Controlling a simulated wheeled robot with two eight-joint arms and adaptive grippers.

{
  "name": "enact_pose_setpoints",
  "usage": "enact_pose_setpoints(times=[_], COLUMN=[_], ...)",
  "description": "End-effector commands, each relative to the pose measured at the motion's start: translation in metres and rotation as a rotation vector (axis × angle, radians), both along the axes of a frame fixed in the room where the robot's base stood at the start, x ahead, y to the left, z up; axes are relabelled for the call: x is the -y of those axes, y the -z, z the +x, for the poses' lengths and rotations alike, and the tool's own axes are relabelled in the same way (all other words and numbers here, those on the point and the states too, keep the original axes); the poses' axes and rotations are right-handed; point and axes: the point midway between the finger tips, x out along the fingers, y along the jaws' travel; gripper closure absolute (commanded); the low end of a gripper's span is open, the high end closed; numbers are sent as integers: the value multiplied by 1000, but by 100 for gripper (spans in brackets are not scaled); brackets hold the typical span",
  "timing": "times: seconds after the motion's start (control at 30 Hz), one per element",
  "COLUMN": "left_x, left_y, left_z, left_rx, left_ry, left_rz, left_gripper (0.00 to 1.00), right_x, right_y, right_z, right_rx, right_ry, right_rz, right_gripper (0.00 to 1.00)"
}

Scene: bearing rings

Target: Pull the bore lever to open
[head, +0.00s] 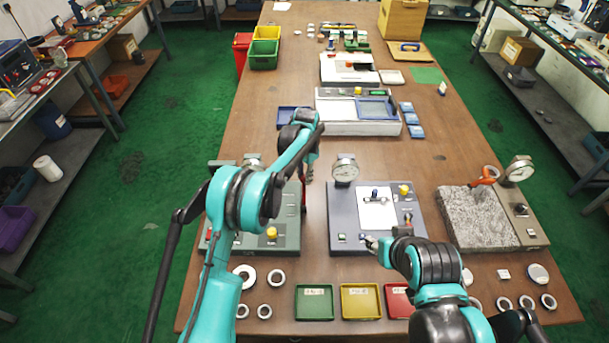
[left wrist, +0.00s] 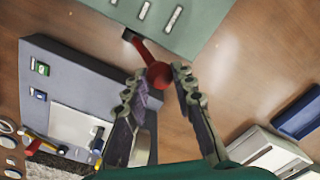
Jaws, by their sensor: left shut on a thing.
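A red lever with a round knob (left wrist: 159,75) extends from the edge of a grey-green bore gauge station (left wrist: 185,20). My left gripper (left wrist: 160,82) has its two fingers on either side of the knob and is shut on it. In the head view the left gripper (head: 308,165) is at the right side of the station (head: 287,240), where a thin red part of the lever (head: 303,196) shows; my left arm hides much of the station. My right gripper (head: 376,243) is low at the front edge of the middle grey station (head: 345,220); its finger opening is unclear.
The middle station carries a dial gauge (head: 345,170) and stands just right of the lever. A granite block (head: 475,217) stands further right. Green (head: 314,303), yellow (head: 361,303) and red (head: 397,301) trays and several metal rings lie along the front.

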Motion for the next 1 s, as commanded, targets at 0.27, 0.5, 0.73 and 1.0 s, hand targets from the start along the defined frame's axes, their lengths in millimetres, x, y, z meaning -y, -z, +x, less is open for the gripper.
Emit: enact_pose_setpoints(times=[0.27,0.5,0.73,1.0], left_x=[0,0,1,0], left_y=[-2,-5,-6,-1], left_z=[-6,-24,-53,-85], left_rx=[36,165,367,603], left_ry=[1,1,3,4], left_rz=[0,0,-2,-1], left_gripper=[100,100,100,100], right_x=[0,0,0,0], right_y=[3,14,34,64], right_z=[0,0,0,0], right_rx=[0,0,0,0], right_ry=[0,0,0,0], right_rz=[0,0,0,0], right_gripper=[60,60,60,60])
